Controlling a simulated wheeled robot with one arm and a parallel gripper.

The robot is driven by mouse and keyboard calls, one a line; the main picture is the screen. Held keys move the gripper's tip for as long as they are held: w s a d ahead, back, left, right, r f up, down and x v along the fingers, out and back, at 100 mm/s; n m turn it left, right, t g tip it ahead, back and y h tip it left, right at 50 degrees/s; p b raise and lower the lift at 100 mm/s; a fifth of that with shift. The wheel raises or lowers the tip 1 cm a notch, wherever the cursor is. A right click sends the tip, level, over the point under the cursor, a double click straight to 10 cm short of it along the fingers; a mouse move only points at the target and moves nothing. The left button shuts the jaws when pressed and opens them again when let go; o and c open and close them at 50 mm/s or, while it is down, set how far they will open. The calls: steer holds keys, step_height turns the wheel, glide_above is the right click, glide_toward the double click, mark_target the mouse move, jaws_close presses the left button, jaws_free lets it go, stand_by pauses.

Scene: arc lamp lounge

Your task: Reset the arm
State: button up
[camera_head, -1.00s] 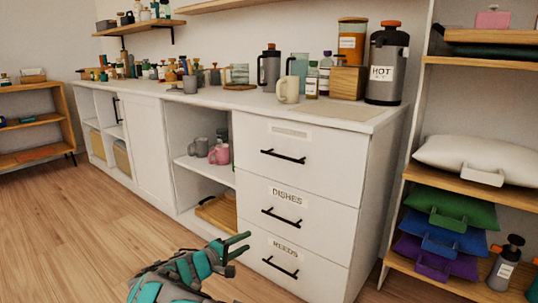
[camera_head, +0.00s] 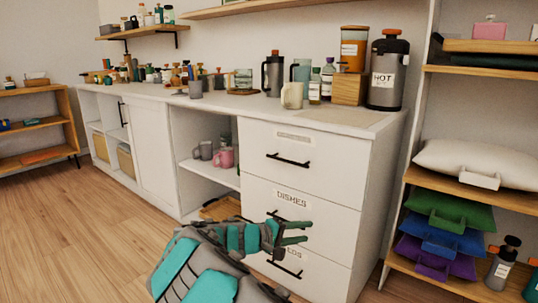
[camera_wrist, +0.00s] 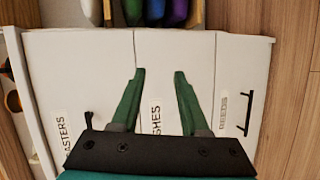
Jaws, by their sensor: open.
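My gripper (camera_head: 306,232) is in front of the white drawer unit (camera_head: 333,163), by the drawer labelled DISHES and the one below it. Its two green fingers are apart with nothing between them. In the wrist view the gripper (camera_wrist: 159,72) shows open against the white drawer fronts, which appear turned sideways. The fingers and the dark palm hide part of the DISHES label and handle. The distance from the fingers to the drawer fronts is hard to tell.
A white counter (camera_head: 350,119) above the drawers carries a HOT flask (camera_head: 386,85), a cream mug (camera_head: 291,96) and several jars. A shelf rack (camera_head: 480,198) with a pillow and folded cloths stands at right. Wooden floor (camera_head: 80,240) at left is clear.

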steer(key=s+d+r+m+g+y+p, duration=0.2)
steer(key=s+d+r+m+g, duration=0.15)
steer(key=s+d, duration=0.6)
steer(key=s+d+r+m+g+y+p, duration=0.15)
steer(key=s+d+r+g, duration=0.25)
steer(key=s+d, duration=0.55)
steer(key=s+a+f+g+y+p, duration=0.1)
steer(key=s+a+y, duration=0.3)
steer(key=s, duration=0.9)
steer(key=s+a+f+g+y+p, duration=0.1)
steer(key=s+a+y+p, duration=0.3)
steer(key=s+a, duration=0.5)
steer(key=s+y, duration=0.1)
steer(key=s, duration=0.3)
steer(key=shift+s+m, duration=0.15)
steer(key=shift+m, duration=0.25)
steer(key=shift+f, duration=0.1)
